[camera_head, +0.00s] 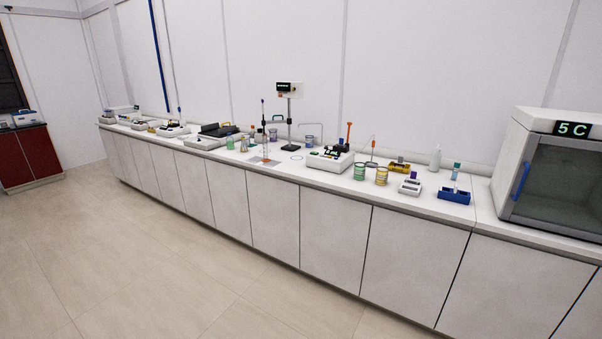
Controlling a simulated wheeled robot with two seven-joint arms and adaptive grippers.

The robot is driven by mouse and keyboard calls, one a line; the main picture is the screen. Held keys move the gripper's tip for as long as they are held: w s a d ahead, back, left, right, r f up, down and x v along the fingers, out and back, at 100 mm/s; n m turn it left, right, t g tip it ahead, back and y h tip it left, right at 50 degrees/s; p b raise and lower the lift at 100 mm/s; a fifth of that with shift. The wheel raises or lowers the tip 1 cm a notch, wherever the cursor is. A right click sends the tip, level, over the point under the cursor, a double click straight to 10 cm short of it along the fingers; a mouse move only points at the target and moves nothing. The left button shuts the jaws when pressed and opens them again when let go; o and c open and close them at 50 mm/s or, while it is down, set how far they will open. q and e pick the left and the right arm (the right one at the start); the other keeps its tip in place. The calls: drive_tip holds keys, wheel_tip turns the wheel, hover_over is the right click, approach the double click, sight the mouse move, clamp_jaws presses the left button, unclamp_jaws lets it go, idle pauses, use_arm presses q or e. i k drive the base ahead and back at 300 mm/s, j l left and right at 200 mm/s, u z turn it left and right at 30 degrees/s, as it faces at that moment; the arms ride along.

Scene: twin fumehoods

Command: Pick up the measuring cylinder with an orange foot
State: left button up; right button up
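I cannot clearly make out a measuring cylinder with an orange foot at this distance. A tall slender upright piece (265,130) stands on a pale plate (256,161) near the middle of the long white bench, with a faint orange-red tint low down. A small orange-topped item (349,130) stands upright behind the white instrument (330,160), its lower part hidden. Another thin upright piece with an orange tip (373,145) stands to its right. Neither of my grippers is in view.
The bench (335,184) runs along the wall above closed cabinets. Green (360,172) and yellow (381,176) tins, a blue rack (453,196) and a stand with a display (289,90) are on it. A glass-fronted cabinet (555,180) marks the right end. The floor (150,260) is clear.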

sight(265, 143)
drive_tip(key=i, duration=3.25)
drive_tip(key=u, duration=0.3)
